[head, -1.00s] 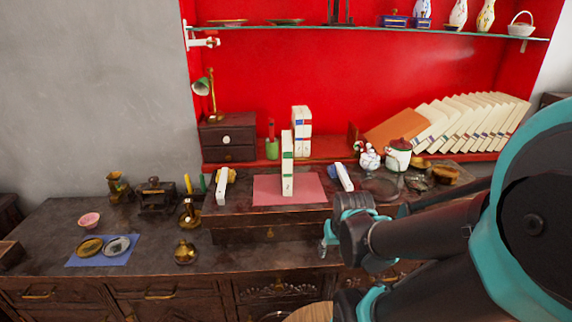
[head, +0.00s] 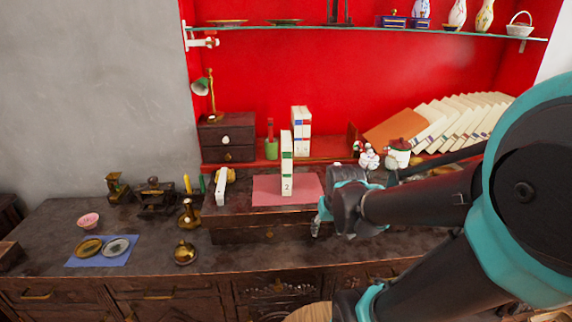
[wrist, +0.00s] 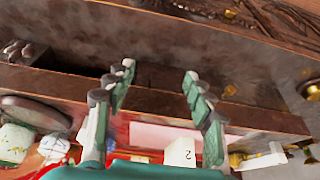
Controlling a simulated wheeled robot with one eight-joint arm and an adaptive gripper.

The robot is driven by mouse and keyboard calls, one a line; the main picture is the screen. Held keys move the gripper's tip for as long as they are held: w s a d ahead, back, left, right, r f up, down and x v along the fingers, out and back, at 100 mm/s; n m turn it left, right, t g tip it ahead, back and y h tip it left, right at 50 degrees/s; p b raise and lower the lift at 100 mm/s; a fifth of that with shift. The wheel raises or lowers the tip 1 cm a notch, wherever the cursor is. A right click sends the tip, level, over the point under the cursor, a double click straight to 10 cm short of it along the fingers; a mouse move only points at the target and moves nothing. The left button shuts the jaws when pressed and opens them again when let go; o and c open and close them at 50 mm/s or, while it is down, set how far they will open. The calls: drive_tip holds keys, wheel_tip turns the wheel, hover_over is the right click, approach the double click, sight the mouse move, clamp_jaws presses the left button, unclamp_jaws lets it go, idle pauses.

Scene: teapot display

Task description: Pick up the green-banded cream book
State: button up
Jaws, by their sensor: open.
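The green-banded cream book (head: 287,165) stands upright on a pink mat (head: 262,190), on top of a raised dark wooden box. Its green band and a "2" show on its spine. In the wrist view part of the book (wrist: 180,153) shows low between the fingers, and my gripper partly hides it. My gripper (head: 319,217) is to the right of the book, in front of the box, apart from the book. In the wrist view my gripper (wrist: 159,70) has its fingers spread with nothing between the tips.
A small white block-like object (head: 221,186) stands left of the mat. Behind are cream books (head: 301,130) and a green pot (head: 271,149). A figurine (head: 369,156) and lidded jar (head: 399,154) stand to the right. A brass bell (head: 186,252) sits on the lower counter.

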drive_tip(key=w+a+r, duration=0.2)
drive_tip(key=w+r, duration=0.5)
drive_tip(key=r, duration=0.1)
drive_tip(key=w+a+r, duration=0.3)
drive_tip(key=w+r, duration=0.4)
drive_tip(key=r, duration=0.2)
approach(286, 137)
drive_tip(key=x, duration=0.4)
drive_tip(key=shift+w+a+f, duration=0.2)
drive_tip(key=shift+w+f, duration=0.05)
drive_tip(key=shift+f, duration=0.1)
drive_tip(key=shift+s+d+x, duration=0.1)
drive_tip(key=shift+x, duration=1.3)
drive_tip(key=shift+s+d+x, duration=0.1)
drive_tip(key=shift+s+x, duration=0.05)
drive_tip(key=shift+x, duration=1.25)
drive_tip(key=shift+f, duration=0.35)
drive_tip(key=shift+c, duration=0.5)
clamp_jaws()
